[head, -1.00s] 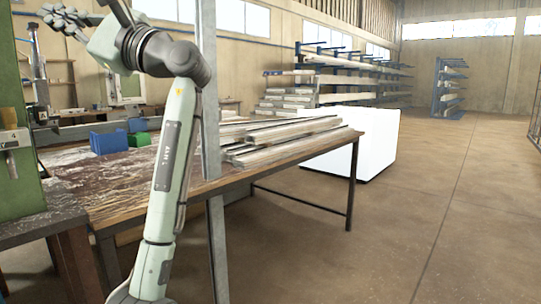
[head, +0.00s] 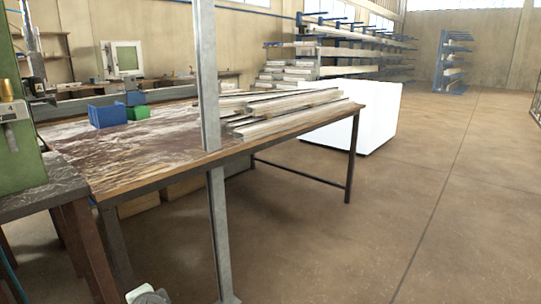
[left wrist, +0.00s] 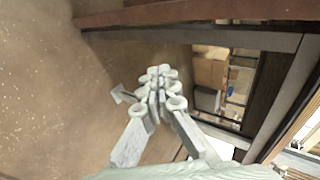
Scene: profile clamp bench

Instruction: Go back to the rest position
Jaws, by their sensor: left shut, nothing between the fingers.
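My left gripper (left wrist: 158,78) shows in the left wrist view. Its pale grey fingers are together at the tips with nothing between them. Brown floor lies behind them, with the dark metal frame of a bench to the right. In the head view the left gripper cannot be made out. Only a small rounded piece of my arm shows at the bottom edge, left of the post. My right gripper is in neither view.
A worn wooden workbench (head: 150,168) carries metal profiles (head: 285,108), a blue bin (head: 107,115) and a green bin (head: 138,112). A grey upright post (head: 209,80) stands at its front edge. A white block (head: 372,125) stands behind. The floor at right is clear.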

